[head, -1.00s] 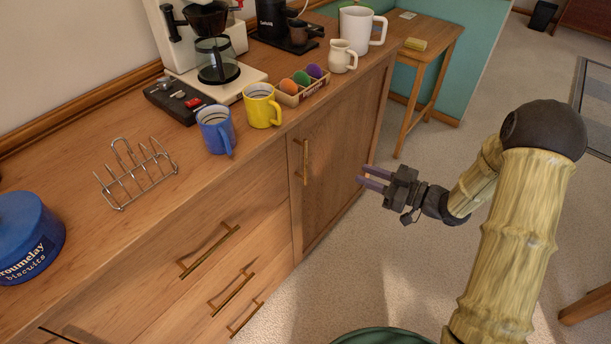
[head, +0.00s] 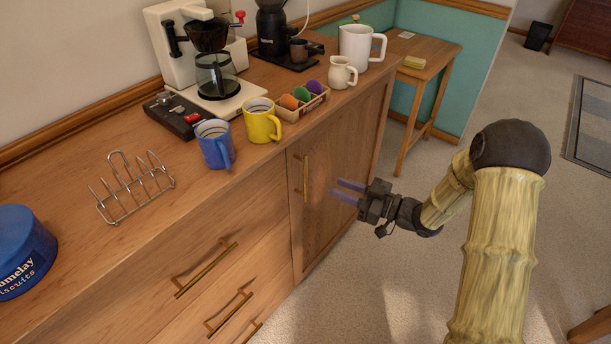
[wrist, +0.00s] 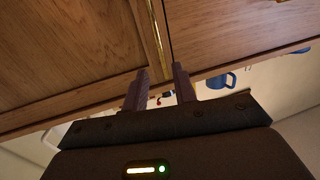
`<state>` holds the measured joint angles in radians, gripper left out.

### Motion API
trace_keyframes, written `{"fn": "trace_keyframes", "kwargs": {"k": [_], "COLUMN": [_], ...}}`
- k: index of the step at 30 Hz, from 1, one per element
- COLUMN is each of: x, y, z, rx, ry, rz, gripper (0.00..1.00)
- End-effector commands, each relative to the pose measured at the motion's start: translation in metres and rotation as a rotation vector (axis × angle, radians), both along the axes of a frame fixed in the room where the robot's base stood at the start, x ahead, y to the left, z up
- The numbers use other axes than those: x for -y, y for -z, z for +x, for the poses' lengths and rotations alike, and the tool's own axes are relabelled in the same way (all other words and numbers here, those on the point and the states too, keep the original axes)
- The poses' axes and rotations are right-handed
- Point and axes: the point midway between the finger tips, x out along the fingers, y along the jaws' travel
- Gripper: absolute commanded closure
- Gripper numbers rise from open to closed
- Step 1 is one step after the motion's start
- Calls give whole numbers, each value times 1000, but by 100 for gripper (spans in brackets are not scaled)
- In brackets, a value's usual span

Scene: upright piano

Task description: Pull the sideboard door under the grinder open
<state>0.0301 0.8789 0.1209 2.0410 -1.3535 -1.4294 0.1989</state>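The sideboard door (head: 345,185) is a wooden panel at the right end of the sideboard front, and it is shut. Its upright brass handle (head: 305,173) is near the door's left edge. The dark grinder (head: 272,28) stands on the top above. My gripper (head: 337,190) is open and empty, its two purple fingers pointing at the door, to the right of the handle and apart from it in the head view. In the wrist view, the handle (wrist: 158,45) shows beyond my gripper (wrist: 159,75), roughly in line with the gap between the fingers.
Drawers with brass handles (head: 205,268) are left of the door. A blue mug (head: 215,145), yellow mug (head: 262,122), toast rack (head: 133,188), egg tray (head: 302,105) and jug (head: 342,73) stand on top. A small wooden table (head: 430,65) is beyond. Carpet in front is clear.

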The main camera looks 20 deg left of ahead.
Motion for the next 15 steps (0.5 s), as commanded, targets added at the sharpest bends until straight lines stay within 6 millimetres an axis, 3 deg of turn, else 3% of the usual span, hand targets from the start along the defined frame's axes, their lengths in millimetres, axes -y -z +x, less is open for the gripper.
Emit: {"fn": "trace_keyframes", "kwargs": {"k": [15], "x": [-90], "y": [1], "z": [17], "rx": [2], "ry": [-2], "rz": [1], "gripper": [72]}}
